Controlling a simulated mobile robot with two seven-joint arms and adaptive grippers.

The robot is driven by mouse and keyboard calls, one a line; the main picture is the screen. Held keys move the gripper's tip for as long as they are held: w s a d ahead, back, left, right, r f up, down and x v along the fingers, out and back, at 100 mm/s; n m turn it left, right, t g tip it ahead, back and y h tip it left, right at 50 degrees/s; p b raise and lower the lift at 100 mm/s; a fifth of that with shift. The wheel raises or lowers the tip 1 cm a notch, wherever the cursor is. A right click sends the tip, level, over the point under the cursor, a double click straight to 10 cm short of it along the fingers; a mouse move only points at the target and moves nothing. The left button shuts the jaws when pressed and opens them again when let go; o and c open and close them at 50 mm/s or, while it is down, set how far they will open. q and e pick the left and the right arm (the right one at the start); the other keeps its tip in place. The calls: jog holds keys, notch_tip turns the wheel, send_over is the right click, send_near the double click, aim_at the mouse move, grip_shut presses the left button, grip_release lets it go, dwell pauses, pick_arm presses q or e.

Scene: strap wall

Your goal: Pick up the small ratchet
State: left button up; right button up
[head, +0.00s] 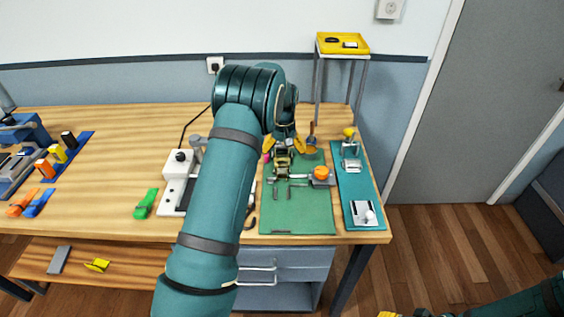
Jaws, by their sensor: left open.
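A small brassy metal piece with a dark frame, which looks like the small ratchet (282,163), is on the green mat (305,215) near its back left. My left gripper (285,147) is open, its orange fingers spread just behind and above this piece. I cannot tell whether they touch it. My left arm covers the mat's left side and part of the table. Only a yellow tip of what looks like my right gripper (389,314) shows at the bottom edge, so its jaws cannot be read.
An orange knob (322,172) on a grey base and thin metal bars stand close by on the mat. A teal board (355,185) with fixtures lies to the right. A white device (178,180) and green strap (146,204) lie left. A yellow tray (328,49) tops a stand behind.

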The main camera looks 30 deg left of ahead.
aim_at(282, 162)
pick_arm(q)
jog(key=shift+s+a+f+b, duration=0.1)
jog(key=shift+f+b, duration=0.1)
jog(key=shift+f, duration=1.2)
jog(key=shift+s+a+f+b, duration=0.1)
jog(key=shift+f+b, duration=0.1)
jog(key=shift+f, duration=1.15)
jog(key=shift+r, duration=0.1)
jog(key=c, duration=1.5)
